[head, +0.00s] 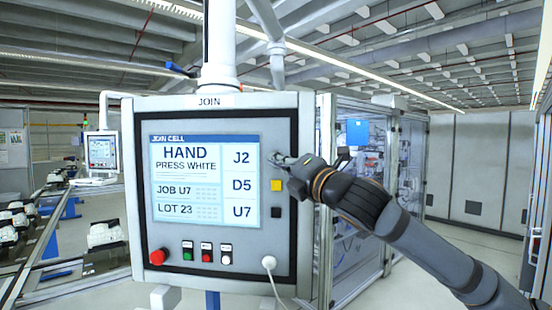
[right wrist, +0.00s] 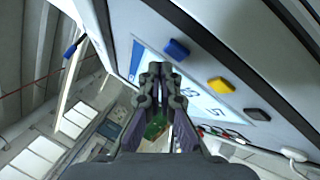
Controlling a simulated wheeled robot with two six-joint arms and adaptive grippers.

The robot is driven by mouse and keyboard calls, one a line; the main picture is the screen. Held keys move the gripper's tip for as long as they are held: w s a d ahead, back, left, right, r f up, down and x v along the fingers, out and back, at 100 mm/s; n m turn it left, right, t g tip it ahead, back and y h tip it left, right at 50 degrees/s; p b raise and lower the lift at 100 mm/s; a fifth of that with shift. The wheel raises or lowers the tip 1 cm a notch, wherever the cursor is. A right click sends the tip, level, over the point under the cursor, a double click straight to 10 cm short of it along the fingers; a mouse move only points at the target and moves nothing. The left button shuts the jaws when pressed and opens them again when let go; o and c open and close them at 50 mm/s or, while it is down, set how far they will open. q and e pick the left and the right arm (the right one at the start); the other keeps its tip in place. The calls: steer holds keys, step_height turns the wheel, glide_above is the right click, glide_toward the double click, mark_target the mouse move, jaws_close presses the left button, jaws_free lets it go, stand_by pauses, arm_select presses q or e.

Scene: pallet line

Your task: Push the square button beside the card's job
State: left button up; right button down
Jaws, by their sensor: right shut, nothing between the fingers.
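The panel screen (head: 205,180) reads "HAND PRESS WHITE", "JOB U7" and "LOT 23", with labels J2, D5 and U7 down its right side. The black square button (head: 276,212) is beside U7; it also shows in the right wrist view (right wrist: 257,114). The yellow square button (head: 276,185) is beside D5. A blue square button (right wrist: 176,49) shows in the right wrist view; in the head view my gripper covers its place beside J2. My right gripper (head: 277,158) is shut and empty, near the J2 row. Contact cannot be told. My left gripper is out of view.
Below the screen are a red round stop button (head: 158,257) and small green, red and white buttons. A white cable plug (head: 269,262) sticks out at the lower right. A glazed enclosure (head: 360,200) stands behind; a conveyor (head: 45,240) runs at left.

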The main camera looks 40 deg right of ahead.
steer(key=shift+w+d, duration=0.1)
steer(key=shift+w+d, duration=0.2)
steer(key=shift+w+d+p, duration=0.3)
steer(key=shift+w+p, duration=0.05)
steer(key=shift+p, duration=0.1)
stand_by(0.8)
stand_by(0.4)
steer(key=shift+s+a+b, duration=0.4)
steer(key=shift+s+a, duration=0.15)
steer(key=shift+s, duration=0.1)
